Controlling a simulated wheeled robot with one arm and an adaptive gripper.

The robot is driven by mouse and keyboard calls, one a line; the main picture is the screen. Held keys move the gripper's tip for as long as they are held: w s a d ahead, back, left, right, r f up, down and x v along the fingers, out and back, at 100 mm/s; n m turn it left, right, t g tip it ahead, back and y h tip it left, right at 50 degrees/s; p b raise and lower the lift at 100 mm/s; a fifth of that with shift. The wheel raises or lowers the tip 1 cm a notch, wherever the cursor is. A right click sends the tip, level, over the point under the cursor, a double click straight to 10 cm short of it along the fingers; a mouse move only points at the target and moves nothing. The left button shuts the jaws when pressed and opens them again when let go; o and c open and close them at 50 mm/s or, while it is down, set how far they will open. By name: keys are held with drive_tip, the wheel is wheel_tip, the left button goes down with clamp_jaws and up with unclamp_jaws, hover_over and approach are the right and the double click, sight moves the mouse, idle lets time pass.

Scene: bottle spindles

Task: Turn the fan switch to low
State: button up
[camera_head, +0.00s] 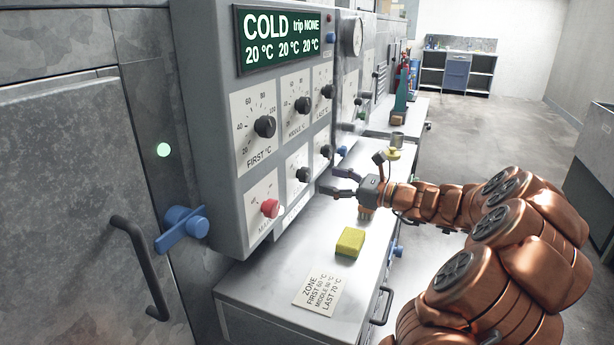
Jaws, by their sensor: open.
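A grey control panel (218,110) carries an upper row of black dials, FIRST (265,126), MIDDLE (303,104) and a third one (327,91). Below them are a red knob (270,208) and two black knobs, one in the middle (303,174) and one to the right (326,151). The labels of these lower black knobs are too small to read, so I cannot tell which is the fan switch or where it points. My gripper (332,181) is open and empty, in front of the lower right of the panel, above the counter. I see no contact with a knob.
A yellow block (350,242) and a ZONE card (320,291) lie on the counter (262,290) below my arm. A blue lever (182,228) and a dark door handle (140,267) stick out at left. The display (284,38) reads COLD. Open floor lies to the right.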

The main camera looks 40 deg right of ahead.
sight(308, 175)
drive_tip(key=x, duration=0.7)
drive_tip(key=shift+s+a, duration=0.15)
drive_tip(key=shift+a, duration=0.05)
drive_tip(key=c, duration=1.1)
